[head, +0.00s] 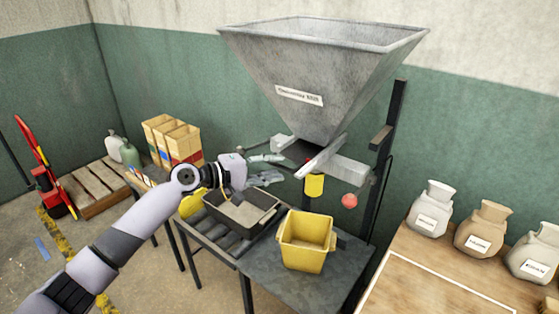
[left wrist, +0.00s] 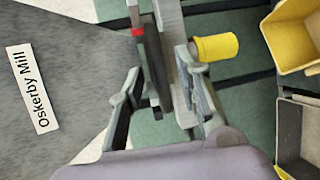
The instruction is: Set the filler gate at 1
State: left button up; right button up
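The filler is a large grey metal hopper (head: 320,75) with a name label, standing over the bench. Under its outlet is a dark plate (head: 296,153), which looks like the gate, with a pale grey bar (head: 322,158) beside it. In the left wrist view a dark plate (left wrist: 155,65) with a red mark (left wrist: 138,32) lies between the fingers. My left gripper (head: 277,168) is beside the outlet, its fingers apart; they also show in the left wrist view (left wrist: 157,70). I cannot tell whether they touch the plate. No gate numbers are readable. My right gripper is out of view.
A yellow tub (head: 305,241) stands on the bench, beside a dark grain tray (head: 223,221) on rollers. Several sacks (head: 430,208) stand on the wooden table at right.

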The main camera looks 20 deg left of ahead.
pick_arm(q)
jog(key=shift+x, duration=1.25)
jog(key=shift+c, duration=0.4)
grip_shut()
jog(key=shift+s, duration=0.1)
